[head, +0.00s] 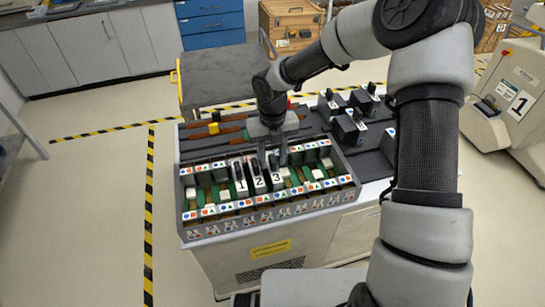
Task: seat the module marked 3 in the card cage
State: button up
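The card cage (188,226) is a long grey open box at the front of a cart, with green boards and rows of coloured symbols along its slots. The module marked 3 (277,178) stands upright in the cage, right of the modules marked 2 (260,183) and 1 (241,188). Its number looks roughly level in line with theirs. Whether its bottom is fully down is hidden. My gripper (274,153) points down directly over module 3, its fingers at the module's top. The fingers and dark handles overlap, so I cannot tell whether they are closed on it.
Several dark modules, one of them here (349,126), stand on the cart top at the right, partly behind my arm. Brown-handled tools (215,130) lie behind the cage. A dark-topped cart (218,77) stands behind. Floor at left is clear.

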jog(key=shift+r, duration=0.1)
notch_tip(320, 180, up, 17)
jog(key=p, duration=0.1)
jog(key=shift+r, duration=0.15)
dwell(0.5)
